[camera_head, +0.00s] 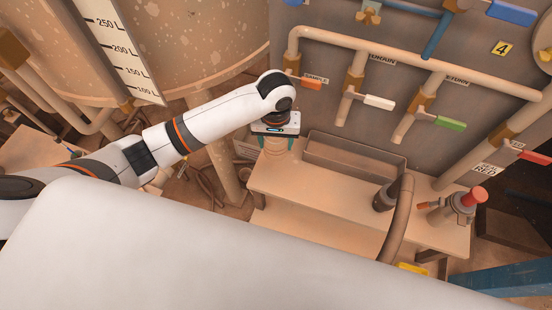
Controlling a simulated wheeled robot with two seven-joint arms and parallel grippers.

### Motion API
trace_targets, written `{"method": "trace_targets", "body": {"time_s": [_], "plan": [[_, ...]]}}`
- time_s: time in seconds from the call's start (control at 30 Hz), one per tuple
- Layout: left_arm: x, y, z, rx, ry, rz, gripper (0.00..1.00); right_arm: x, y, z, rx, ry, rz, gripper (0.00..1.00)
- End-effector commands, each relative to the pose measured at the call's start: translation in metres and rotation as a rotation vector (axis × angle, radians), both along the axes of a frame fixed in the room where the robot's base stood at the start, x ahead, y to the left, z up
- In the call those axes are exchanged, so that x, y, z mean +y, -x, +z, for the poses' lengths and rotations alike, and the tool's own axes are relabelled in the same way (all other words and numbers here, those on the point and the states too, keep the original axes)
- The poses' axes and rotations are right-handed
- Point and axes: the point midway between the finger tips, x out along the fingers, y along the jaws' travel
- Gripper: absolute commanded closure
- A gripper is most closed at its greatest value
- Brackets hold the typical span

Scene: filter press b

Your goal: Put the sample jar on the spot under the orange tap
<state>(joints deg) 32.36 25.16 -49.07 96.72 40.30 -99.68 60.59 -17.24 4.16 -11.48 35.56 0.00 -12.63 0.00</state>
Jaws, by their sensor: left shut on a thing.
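My left gripper (275,137) is shut on the sample jar (275,147), a pale thing mostly covered by the gripper from above. The jar is upright at the back left end of the bench (320,207); I cannot tell whether it touches the bench top. The orange tap handle (312,83) shows up and right of the gripper, beside the SAMPLE label. My wrist covers most of this tap's pipe and outlet. The spot under the tap is hidden. My right gripper is not in view.
A trough (352,160) runs along the wall right of the jar. Taps with white (379,102) and green (450,123) handles hang above it. A dark cylinder (384,198), a hose (398,222) and a red-topped fitting (472,199) stand on the right. The bench's front middle is clear.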

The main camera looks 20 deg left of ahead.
Motion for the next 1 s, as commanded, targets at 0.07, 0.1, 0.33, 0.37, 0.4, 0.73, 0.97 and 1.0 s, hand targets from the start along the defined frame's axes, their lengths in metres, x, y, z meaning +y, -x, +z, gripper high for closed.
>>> {"method": "trace_targets", "body": {"time_s": [0.07, 0.1, 0.33, 0.37, 0.4, 0.73, 0.97, 1.0], "plan": [[0.000, 0.002, -0.012, 0.006, -0.004, 0.003, 0.67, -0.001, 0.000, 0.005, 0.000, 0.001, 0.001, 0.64], [0.000, 0.002, -0.020, 0.007, -0.004, 0.003, 0.67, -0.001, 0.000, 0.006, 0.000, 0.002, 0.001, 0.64], [0.000, 0.001, -0.056, 0.004, -0.003, 0.001, 0.67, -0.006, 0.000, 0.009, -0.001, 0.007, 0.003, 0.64], [0.000, 0.001, -0.058, 0.003, -0.002, 0.001, 0.67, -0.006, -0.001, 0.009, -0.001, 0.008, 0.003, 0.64], [0.000, 0.001, -0.061, 0.003, -0.002, 0.001, 0.67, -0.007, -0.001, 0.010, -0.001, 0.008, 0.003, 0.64], [0.000, 0.001, -0.097, 0.001, -0.002, 0.000, 0.67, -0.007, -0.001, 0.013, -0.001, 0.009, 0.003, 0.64], [0.000, 0.001, -0.097, 0.001, -0.002, 0.000, 0.67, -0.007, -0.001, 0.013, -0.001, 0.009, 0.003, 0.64], [0.000, 0.001, -0.098, 0.001, -0.002, 0.000, 0.67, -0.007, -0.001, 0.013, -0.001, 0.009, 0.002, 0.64]]}}
